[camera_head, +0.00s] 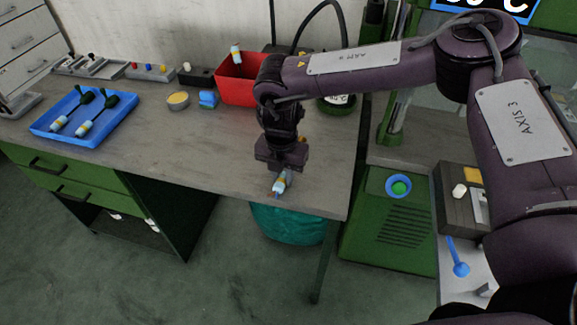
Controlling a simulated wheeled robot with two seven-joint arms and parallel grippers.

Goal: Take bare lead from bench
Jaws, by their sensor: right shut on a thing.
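My right gripper (281,170) comes in from the right on its dark purple arm and points down over the front edge of the bench (190,150). It is shut on a bare lead (281,184), a small white and yellow cylinder with a blue tip pointing down. The lead's upper end is hidden between the fingers. I cannot tell whether its tip touches the bench. Another white and yellow piece (236,54) sticks up from the red bin (238,90) behind. My left gripper is not in view.
A blue tray (104,125) at the left holds two similar pieces with dark green ends. A green machine (390,235) stands right of the bench. The bench's front middle is clear.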

